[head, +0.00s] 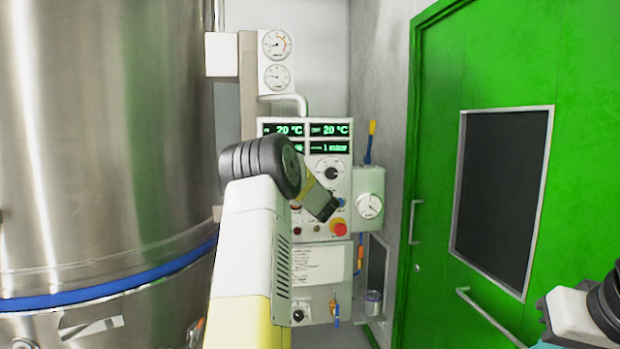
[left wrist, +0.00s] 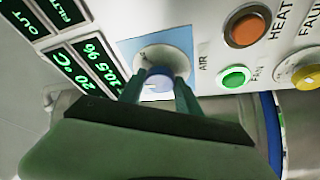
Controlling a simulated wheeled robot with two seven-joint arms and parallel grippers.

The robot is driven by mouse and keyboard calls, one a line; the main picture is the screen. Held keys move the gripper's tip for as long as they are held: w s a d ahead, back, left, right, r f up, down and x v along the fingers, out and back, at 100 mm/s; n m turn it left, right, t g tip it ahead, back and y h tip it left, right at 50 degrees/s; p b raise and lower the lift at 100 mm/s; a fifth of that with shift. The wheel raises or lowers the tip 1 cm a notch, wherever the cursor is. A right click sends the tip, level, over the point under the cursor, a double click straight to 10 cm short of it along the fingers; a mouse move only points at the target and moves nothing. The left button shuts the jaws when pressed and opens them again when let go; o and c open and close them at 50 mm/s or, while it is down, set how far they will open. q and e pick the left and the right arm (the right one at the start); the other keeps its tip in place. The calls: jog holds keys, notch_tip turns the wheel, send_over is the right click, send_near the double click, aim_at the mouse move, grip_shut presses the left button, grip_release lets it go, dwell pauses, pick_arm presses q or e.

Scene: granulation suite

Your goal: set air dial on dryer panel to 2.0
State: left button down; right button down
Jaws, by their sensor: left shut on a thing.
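My left gripper (left wrist: 158,92) is shut on this knob, one green finger on each side. The scale numbers and the pointer are too small or hidden to read. In the head view the dryer panel (head: 305,258) stands in the middle. There my left arm and wrist cover part of it, and I cannot make out the gripper or the air dial. My right gripper is not in view.
The left wrist view shows an orange HEAT button (left wrist: 247,26), a green FAN button (left wrist: 233,77) and lit displays (left wrist: 92,65). In the head view a red stop button (head: 338,228) sits low on the panel. A steel vessel (head: 100,130) stands left, a green door (head: 440,150) right.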

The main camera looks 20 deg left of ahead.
pick_arm(q)
jog(key=c, duration=0.9)
grip_release()
jog(key=shift+o, duration=0.2)
jog(key=shift+d, duration=0.1)
jog(key=v, duration=0.7)
jog(key=shift+s+d, duration=0.2)
jog(key=shift+s, duration=0.05)
